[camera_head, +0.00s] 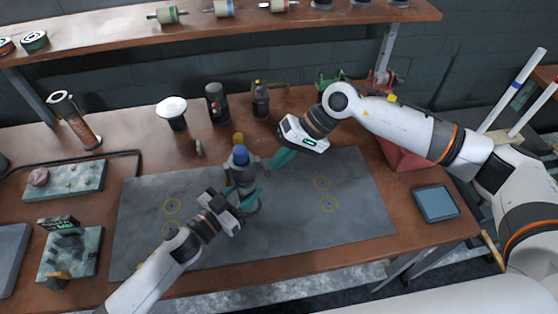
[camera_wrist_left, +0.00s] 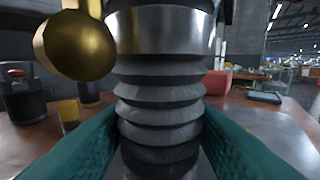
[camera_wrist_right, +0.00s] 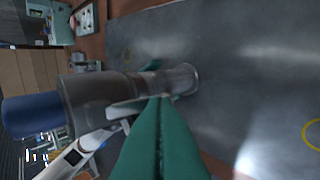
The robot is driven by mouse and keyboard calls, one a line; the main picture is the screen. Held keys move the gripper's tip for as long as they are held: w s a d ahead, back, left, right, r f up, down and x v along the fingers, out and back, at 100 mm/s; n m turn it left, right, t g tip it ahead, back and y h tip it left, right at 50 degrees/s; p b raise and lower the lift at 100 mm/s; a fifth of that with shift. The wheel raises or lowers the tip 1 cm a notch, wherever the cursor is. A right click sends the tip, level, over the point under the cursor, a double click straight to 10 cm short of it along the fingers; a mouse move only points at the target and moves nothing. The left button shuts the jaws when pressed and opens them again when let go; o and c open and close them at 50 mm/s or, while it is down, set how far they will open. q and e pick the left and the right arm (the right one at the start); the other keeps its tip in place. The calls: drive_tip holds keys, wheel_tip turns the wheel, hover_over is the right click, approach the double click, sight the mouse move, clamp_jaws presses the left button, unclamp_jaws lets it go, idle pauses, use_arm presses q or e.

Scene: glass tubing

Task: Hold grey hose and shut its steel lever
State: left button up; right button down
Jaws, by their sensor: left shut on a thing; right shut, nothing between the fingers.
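The grey hose (camera_wrist_left: 160,105) is a ribbed upright tube with a steel collar (camera_wrist_left: 165,30) above its ribs. In the head view its assembly (camera_head: 243,175) stands on the grey mat, with a blue cap (camera_head: 240,155) on top. My left gripper (camera_head: 250,198) is shut on the hose, its teal fingers on both sides of the ribs. My right gripper (camera_head: 270,168) is shut and empty, its fingertips beside the assembly's upper right. In the right wrist view its fingertips overlap the grey fitting (camera_wrist_right: 95,100). I cannot clearly make out the steel lever. A brass ball (camera_wrist_left: 75,45) is close by the collar.
The grey mat (camera_head: 300,220) has yellow circles and is clear to the right. A white-topped stand (camera_head: 172,112), a dark cylinder (camera_head: 217,103) and a lantern-like fitting (camera_head: 260,100) stand behind it. A blue tray (camera_head: 437,203) lies at right; green slabs (camera_head: 65,182) at left.

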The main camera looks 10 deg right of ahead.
drive_tip(key=shift+r, duration=0.25)
drive_tip(key=d+f+v, duration=0.1)
drive_tip(key=d+v, duration=0.1)
drive_tip(key=v, duration=1)
drive_tip(key=shift+f, duration=0.3)
drive_tip(key=shift+d, duration=0.1)
